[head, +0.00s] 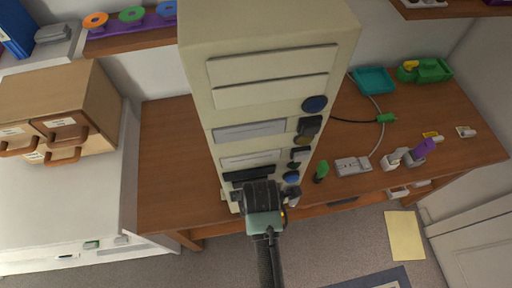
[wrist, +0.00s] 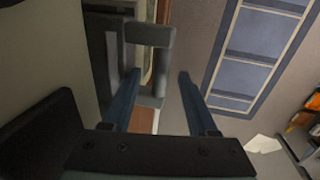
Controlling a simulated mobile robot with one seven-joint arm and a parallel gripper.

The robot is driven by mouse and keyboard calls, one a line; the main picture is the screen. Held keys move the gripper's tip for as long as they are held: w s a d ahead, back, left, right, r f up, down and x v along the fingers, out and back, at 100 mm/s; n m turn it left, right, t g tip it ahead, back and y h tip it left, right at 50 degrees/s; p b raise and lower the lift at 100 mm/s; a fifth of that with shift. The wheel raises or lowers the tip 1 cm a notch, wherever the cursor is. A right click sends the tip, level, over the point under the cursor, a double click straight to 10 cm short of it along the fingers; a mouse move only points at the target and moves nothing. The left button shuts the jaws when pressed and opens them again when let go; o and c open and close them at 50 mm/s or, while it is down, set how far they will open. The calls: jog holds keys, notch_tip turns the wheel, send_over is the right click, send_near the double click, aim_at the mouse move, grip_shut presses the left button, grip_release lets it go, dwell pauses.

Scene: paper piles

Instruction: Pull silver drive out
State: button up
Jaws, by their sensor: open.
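A tall beige computer tower (head: 195,70) stands on the wooden desk with several drive fronts on its face. A grey, silver-looking drive front (head: 248,131) is in the middle of the face; a black one (head: 249,173) is lower. I cannot tell for sure which is the silver drive. My gripper (head: 263,192) is in front of the tower's lower face and hides part of it. In the wrist view my gripper (wrist: 158,80) is open, with a grey handle (wrist: 150,35) at and partly between its fingertips. Contact is not clear.
Dark and coloured knobs, such as a blue one (head: 314,103), stick out along the tower's right side. A green-capped item (head: 321,171) and a grey box (head: 353,166) lie on the desk to the right. A brown drawer cabinet (head: 60,110) stands at left.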

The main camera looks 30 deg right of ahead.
grip_shut()
jog(key=shift+s, duration=0.1)
dwell(0.3)
jog(key=s+a+p, duration=0.2)
jog(key=s+p, duration=0.2)
jog(key=s, duration=0.4)
jog(key=s+a+p, duration=0.2)
jog(key=s+p, duration=0.2)
jog(key=s, duration=0.4)
jog(key=shift+s+a, duration=0.3)
jog(key=shift+a, duration=0.1)
dwell(2.5)
dwell(0.3)
